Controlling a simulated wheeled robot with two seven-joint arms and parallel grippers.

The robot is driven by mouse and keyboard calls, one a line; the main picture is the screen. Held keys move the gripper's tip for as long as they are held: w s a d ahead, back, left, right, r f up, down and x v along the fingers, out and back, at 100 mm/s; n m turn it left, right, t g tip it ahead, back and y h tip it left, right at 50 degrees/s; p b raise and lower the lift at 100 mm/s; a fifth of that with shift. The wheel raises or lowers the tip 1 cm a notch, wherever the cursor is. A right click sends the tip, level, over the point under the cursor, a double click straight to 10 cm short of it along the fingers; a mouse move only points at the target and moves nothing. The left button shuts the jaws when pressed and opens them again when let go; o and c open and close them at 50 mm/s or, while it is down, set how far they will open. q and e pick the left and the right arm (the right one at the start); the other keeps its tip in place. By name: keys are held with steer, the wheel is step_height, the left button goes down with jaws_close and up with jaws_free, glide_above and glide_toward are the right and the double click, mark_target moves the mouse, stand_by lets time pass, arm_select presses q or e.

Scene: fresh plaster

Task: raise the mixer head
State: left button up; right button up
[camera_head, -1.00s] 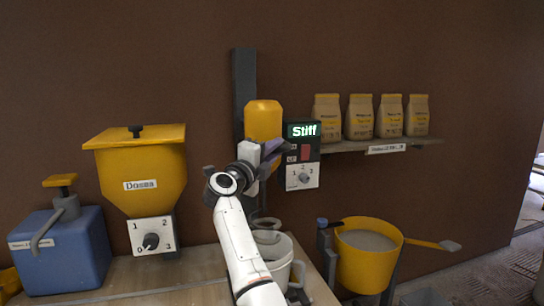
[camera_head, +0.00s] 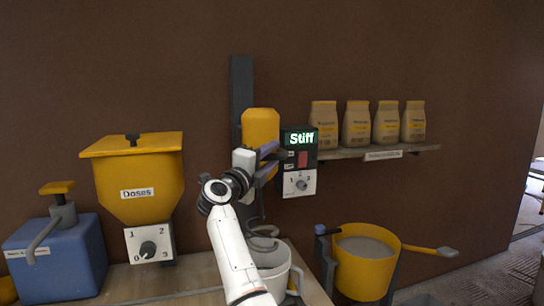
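The mixer head (camera_head: 261,126) is a yellow rounded block on a dark grey upright column (camera_head: 241,98) against the brown wall. A control box (camera_head: 300,141) beside it shows "Stiff" in green, with a red button (camera_head: 302,159) and a numbered dial (camera_head: 301,185). Below the head, a grey stirrer (camera_head: 262,240) stands over or in a white bucket (camera_head: 270,262) on the bench. My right gripper (camera_head: 268,158) is in front of the head's lower part, its fingers pointing right toward the box. I cannot tell whether it is closed on anything. My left gripper is not in view.
A yellow hopper (camera_head: 140,185) labelled "Doses" and a blue pump container (camera_head: 58,255) stand at left. A shelf (camera_head: 350,153) holds several paper bags (camera_head: 357,124). A yellow tub (camera_head: 364,262) of grey material stands right of the bench (camera_head: 190,285), with a trowel (camera_head: 434,250) at its rim.

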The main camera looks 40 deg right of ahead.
steer(key=b+v, duration=0.1)
steer(key=v, duration=0.8)
steer(key=shift+a+b, duration=0.25)
steer(key=shift+b, duration=0.05)
steer(key=shift+r, duration=0.1)
steer(key=shift+s, duration=0.1)
